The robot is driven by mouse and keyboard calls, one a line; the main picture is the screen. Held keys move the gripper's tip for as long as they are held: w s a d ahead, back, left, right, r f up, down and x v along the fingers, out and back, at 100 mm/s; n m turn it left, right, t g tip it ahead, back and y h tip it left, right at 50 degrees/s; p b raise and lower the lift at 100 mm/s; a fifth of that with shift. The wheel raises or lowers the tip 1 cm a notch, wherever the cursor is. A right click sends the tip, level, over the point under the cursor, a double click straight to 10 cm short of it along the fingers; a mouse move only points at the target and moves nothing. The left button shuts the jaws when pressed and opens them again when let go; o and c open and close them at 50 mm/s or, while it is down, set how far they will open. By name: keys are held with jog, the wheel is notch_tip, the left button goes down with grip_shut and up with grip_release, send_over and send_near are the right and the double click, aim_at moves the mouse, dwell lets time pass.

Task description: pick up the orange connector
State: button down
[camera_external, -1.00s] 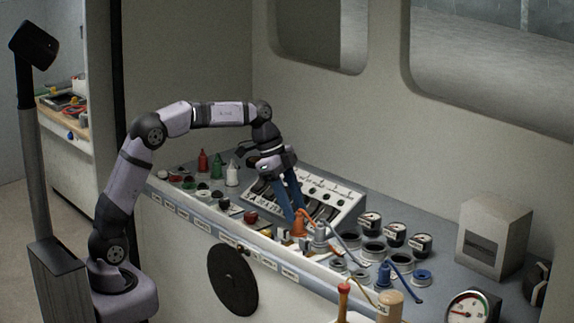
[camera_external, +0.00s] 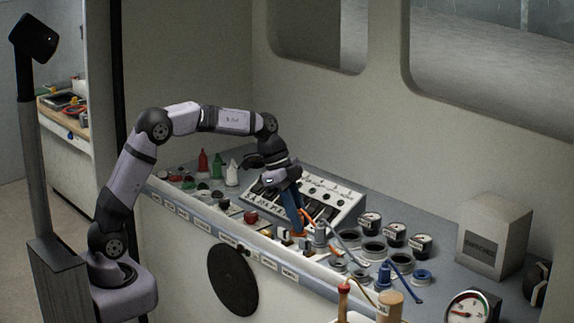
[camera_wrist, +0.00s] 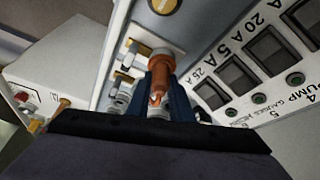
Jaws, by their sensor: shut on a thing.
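The orange connector (camera_wrist: 159,75) shows in the wrist view between the two blue fingers of my gripper (camera_wrist: 160,92). The fingers are shut on it. In the external view my gripper (camera_external: 299,222) points down at the counter near its front edge, in front of the white switch panel. There the orange connector (camera_external: 299,234) is mostly hidden by the fingers, with only a bit of orange at their tips. I cannot tell whether it is clear of the counter. A grey connector (camera_external: 319,238) stands just right of the fingers.
The white switch panel (camera_external: 345,203) is close behind my gripper. Several black gauges (camera_external: 395,234) and dark rings stand to the right, with a blue connector (camera_external: 384,275) among them. A red knob (camera_external: 250,217) and bottles (camera_external: 203,162) are to the left.

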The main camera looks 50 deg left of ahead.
jog(key=shift+r, duration=0.2)
jog(key=shift+r+b, duration=0.9)
jog(key=shift+r, duration=3.95)
